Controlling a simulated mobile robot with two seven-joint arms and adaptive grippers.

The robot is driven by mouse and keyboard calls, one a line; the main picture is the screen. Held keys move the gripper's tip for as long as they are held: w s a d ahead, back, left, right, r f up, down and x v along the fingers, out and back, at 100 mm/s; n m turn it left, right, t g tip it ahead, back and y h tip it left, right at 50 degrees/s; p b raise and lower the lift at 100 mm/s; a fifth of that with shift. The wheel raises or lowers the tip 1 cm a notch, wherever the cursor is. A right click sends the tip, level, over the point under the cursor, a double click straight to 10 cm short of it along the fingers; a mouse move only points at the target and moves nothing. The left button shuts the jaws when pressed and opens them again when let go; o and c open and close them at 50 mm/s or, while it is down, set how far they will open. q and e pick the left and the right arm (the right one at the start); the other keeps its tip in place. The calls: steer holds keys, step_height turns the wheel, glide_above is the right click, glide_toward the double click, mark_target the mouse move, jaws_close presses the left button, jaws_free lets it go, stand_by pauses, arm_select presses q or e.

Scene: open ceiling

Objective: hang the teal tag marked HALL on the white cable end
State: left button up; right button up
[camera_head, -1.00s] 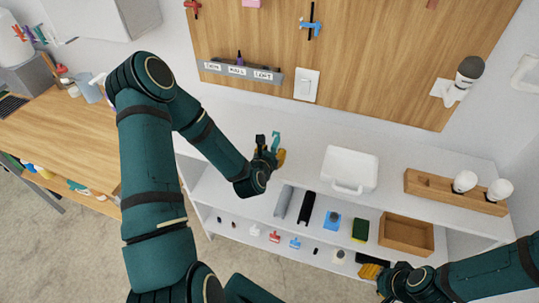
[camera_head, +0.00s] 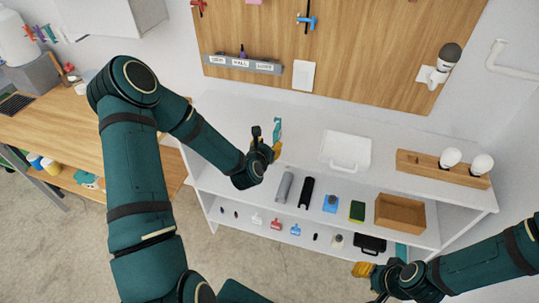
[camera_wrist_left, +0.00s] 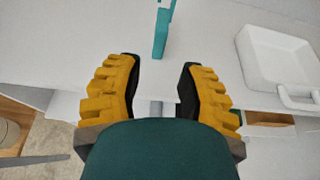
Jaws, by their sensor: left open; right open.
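My left gripper (camera_head: 267,141) is open above the left part of the white shelf top. In the left wrist view its yellow-padded fingers (camera_wrist_left: 160,85) stand apart with nothing between them. A slim teal piece (camera_wrist_left: 161,35) shows just beyond them, cut off by the upper edge; it also shows beside the gripper in the head view (camera_head: 278,129). No lettering on it is readable, so I cannot tell if it is the HALL tag. My right gripper (camera_head: 376,266) is open, low at the right, in front of the lower shelf. I cannot make out the white cable end.
A grey rail (camera_head: 215,69) with white labels, one reading HALL, hangs on the wooden wall panel (camera_head: 360,45). A white tray (camera_head: 345,150) and a wooden bulb holder (camera_head: 420,169) stand on the shelf top. A brown box (camera_head: 400,213) and several tools sit below.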

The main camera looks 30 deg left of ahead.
arm_select(q)
steer(key=s+d+f+m+g+h, duration=0.2)
steer(key=s+d+f+m+h, duration=0.15)
steer(key=d+m, duration=0.4)
steer(key=s+d+f+m+g+h, duration=0.25)
steer(key=s+d+m, duration=0.2)
steer(key=m, duration=0.55)
steer(key=s+d+f+m+g, duration=0.2)
steer(key=s+m, duration=0.4)
steer(key=m, duration=0.3)
steer(key=s+d+f+m+g, duration=0.2)
steer(key=s+d+m+g, duration=0.2)
steer(key=m, duration=0.5)
steer(key=s+d, duration=0.2)
steer(key=s, duration=0.1)
steer(key=shift+f+m+g, duration=0.3)
steer(key=shift+m+g, duration=0.05)
steer(key=shift+o, duration=0.7)
step_height(320, 180, down, 9)
steer(key=b, duration=0.8)
steer(key=shift+s+d+h, duration=0.2)
steer(key=shift+s+h, duration=0.05)
steer(key=shift+h, duration=0.05)
steer(key=shift+r, duration=0.25)
